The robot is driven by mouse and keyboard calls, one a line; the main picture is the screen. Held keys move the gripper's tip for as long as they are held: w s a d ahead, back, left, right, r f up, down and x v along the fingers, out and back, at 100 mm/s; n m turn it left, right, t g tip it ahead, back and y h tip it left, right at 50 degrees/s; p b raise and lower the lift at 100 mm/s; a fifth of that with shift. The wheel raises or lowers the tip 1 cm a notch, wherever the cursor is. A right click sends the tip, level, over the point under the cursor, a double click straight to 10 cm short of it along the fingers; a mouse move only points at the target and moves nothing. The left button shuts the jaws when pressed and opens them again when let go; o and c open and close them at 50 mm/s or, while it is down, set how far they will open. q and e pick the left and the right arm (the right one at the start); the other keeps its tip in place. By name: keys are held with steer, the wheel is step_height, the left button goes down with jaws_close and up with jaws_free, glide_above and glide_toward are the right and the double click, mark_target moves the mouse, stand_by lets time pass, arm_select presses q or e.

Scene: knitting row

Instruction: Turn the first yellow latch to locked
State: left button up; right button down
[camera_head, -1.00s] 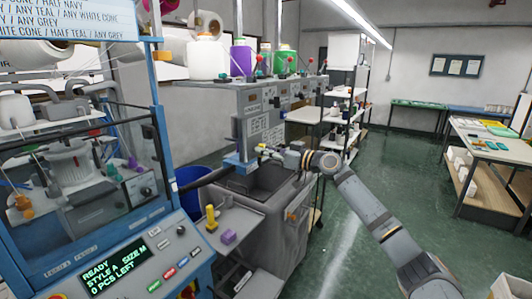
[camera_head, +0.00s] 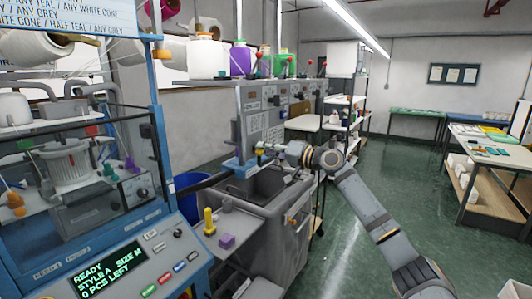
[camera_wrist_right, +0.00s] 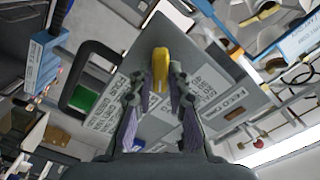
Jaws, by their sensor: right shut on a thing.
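A yellow latch (camera_wrist_right: 160,68) stands between the two fingers of my right gripper (camera_wrist_right: 160,95) in the right wrist view. The fingers are shut on it, with its yellow end showing past the fingertips. In the head view my right gripper (camera_head: 268,148) reaches in from the right to the front of the grey machine (camera_head: 262,115), above its sink. The latch is small there and mostly covered by the gripper. I cannot tell which way the latch is turned. My left gripper is not in view.
A blue-framed knitting machine (camera_head: 155,120) with a lit display (camera_head: 108,267) stands close at the left. A ledge (camera_head: 240,222) below holds a yellow peg (camera_head: 209,221) and a purple block (camera_head: 226,241). A blue bin (camera_head: 190,182) stands behind. Green floor is open at right.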

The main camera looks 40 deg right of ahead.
steer(key=shift+f+m, duration=0.15)
steer(key=shift+m, duration=3.55)
steer(key=c, duration=1.3)
jaws_free()
